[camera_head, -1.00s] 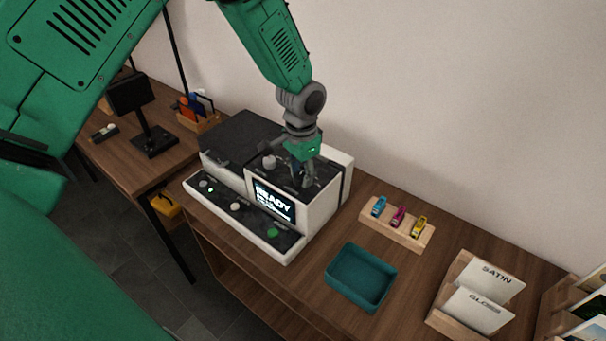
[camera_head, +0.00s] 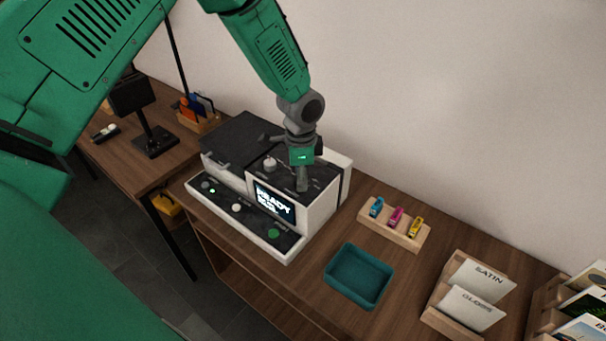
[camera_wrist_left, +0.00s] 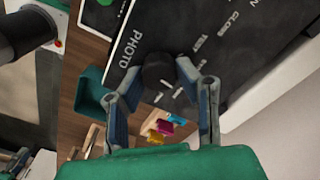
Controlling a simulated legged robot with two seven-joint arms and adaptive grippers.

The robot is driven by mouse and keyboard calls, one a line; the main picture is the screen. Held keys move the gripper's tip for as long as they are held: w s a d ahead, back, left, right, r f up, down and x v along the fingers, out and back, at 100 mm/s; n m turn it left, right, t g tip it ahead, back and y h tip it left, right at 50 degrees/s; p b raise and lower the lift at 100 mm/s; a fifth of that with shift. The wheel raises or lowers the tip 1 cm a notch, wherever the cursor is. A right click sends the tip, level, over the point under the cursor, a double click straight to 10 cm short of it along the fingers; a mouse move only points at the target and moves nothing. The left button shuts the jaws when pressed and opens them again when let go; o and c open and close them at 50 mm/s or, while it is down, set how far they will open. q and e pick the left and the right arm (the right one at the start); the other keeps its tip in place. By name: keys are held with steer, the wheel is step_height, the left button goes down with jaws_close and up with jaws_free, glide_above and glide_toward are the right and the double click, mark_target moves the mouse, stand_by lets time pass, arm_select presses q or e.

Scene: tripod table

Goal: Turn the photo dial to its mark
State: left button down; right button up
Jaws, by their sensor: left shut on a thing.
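The photo printer (camera_head: 325,210) is a white and black box on the wooden table, with a lit screen (camera_head: 273,203) reading READY. My left gripper (camera_head: 302,187) points down onto the printer's dark top panel. In the left wrist view, the black round dial (camera_wrist_left: 159,70) sits between the two fingertips of the left gripper (camera_wrist_left: 161,76), which is shut on it. White labels PHOTO, TEST and GLOSS and short tick marks lie around the dial. The dial's pointer cannot be made out. In the head view, the gripper hides the dial.
A pale knob (camera_head: 270,164) stands on the top panel left of the gripper. A teal tray (camera_head: 359,276), a wooden rack (camera_head: 394,226) with small coloured pieces and a paper holder (camera_head: 455,318) stand to the right. Bare table lies between them.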

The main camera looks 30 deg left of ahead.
arm_select(q)
steer(key=shift+s+a+f+m, duration=0.15)
steer(key=shift+s+m, duration=0.15)
steer(key=shift+m, duration=0.2)
steer(key=c, duration=1.3)
jaws_free()
steer(key=shift+c, duration=0.2)
steer(key=shift+o, duration=0.7)
steer(key=shift+a, duration=0.1)
steer(key=shift+w+a, duration=0.1)
step_height(320, 180, up, 12)
